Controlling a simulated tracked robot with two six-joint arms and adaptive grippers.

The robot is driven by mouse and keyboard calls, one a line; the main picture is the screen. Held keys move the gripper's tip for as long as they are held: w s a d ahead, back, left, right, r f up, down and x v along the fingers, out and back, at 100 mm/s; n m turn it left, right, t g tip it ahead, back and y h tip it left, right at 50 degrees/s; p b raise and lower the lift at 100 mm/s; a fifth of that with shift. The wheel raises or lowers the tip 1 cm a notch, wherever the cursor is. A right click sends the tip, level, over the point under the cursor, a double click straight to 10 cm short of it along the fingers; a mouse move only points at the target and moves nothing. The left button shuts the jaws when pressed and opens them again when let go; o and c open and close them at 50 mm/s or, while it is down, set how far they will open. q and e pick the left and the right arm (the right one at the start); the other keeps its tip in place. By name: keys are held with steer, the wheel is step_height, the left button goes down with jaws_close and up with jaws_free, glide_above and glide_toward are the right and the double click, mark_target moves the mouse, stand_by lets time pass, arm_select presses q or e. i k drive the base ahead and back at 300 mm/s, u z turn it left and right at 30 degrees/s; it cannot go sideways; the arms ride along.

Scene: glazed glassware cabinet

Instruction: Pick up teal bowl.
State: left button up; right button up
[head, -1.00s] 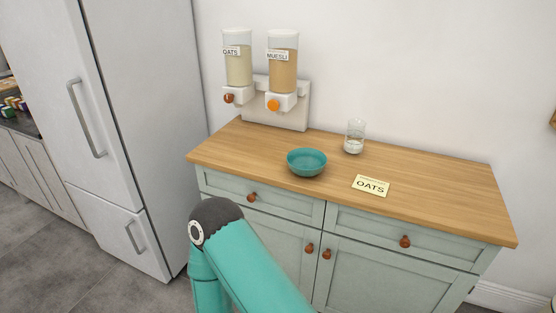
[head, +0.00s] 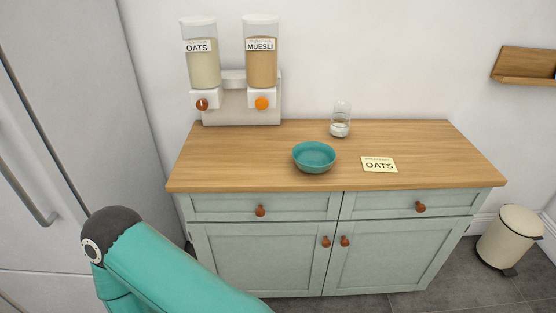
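The teal bowl (head: 314,158) stands upright on the wooden top of the green cabinet, near the middle and towards the front edge. It looks empty. A teal arm link of mine with a dark joint crosses the lower left of the head view, in front of the cabinet and apart from the bowl. Neither of my grippers shows in the head view.
The worktop (head: 230,165) also bears an oats dispenser (head: 202,65), a muesli dispenser (head: 261,65), a glass (head: 341,119) and an OATS card (head: 379,164). A fridge (head: 75,130) stands left, a bin (head: 509,238) right. A wall shelf (head: 527,66) hangs at right.

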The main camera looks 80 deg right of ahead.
mark_target(310, 158)
steer(key=i, duration=0.6)
steer(key=z, duration=2.65)
steer(key=k, duration=0.35)
steer(key=z, duration=0.45)
steer(key=i, duration=1.35)
steer(key=u, duration=0.3)
